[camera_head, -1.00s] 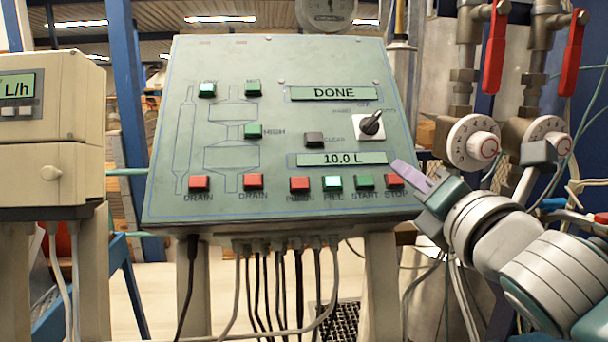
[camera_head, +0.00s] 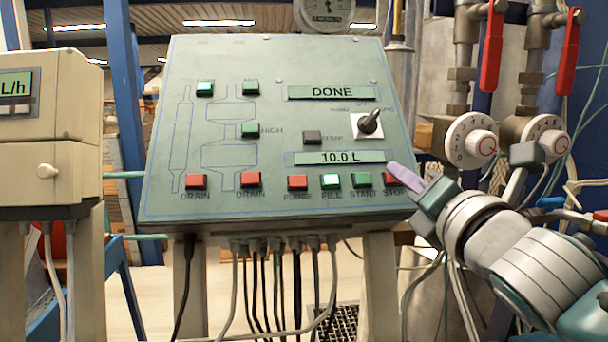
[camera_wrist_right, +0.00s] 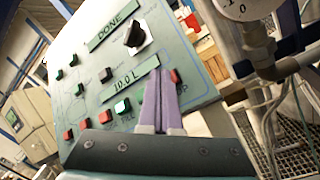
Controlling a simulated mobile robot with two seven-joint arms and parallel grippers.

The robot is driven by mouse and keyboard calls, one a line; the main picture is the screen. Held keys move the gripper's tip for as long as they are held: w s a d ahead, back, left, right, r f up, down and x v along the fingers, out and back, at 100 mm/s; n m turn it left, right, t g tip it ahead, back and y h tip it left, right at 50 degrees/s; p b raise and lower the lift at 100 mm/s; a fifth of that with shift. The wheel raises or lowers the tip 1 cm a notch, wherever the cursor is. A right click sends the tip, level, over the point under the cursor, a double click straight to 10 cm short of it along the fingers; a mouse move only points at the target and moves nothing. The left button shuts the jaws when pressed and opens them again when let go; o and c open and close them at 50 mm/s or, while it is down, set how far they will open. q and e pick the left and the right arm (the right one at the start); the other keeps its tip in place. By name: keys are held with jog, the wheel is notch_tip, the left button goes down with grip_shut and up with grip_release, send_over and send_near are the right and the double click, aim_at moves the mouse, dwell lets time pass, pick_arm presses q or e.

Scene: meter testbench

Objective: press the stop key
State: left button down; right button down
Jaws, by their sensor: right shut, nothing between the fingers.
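The stop key (camera_head: 390,179) is a red button at the lower right of the green-grey control panel (camera_head: 215,130), with the label STOP under it. In the right wrist view the stop key (camera_wrist_right: 175,76) shows just right of the fingertips. My right gripper (camera_head: 393,167) is shut and empty, its purple fingers in front of the panel's right edge, close to the stop key and partly over it. In the right wrist view the shut fingers (camera_wrist_right: 160,78) point up at the panel. I cannot tell whether they touch the key. My left gripper is out of view.
The green start key (camera_head: 361,180), lit fill key (camera_head: 331,181) and red purge key (camera_head: 297,182) sit left of the stop key. The displays read DONE (camera_head: 331,92) and 10.0 L (camera_head: 340,157). A black rotary knob (camera_head: 370,122) is above. Red-handled valves (camera_head: 491,50) stand at the right.

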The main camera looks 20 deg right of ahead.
jog(key=shift+w+f, duration=0.15)
dwell(0.4)
jog(key=shift+s+a+r+p, duration=0.1)
jog(key=shift+s+r+p, duration=0.45)
jog(key=shift+s+p, duration=0.05)
jog(key=shift+r, duration=0.1)
jog(key=s+r+p, duration=0.1)
jog(key=p, duration=0.1)
jog(key=s+a+r+p, duration=0.1)
jog(key=s+r+p, duration=0.1)
jog(key=shift+s, duration=0.3)
jog(key=shift+r, duration=0.1)
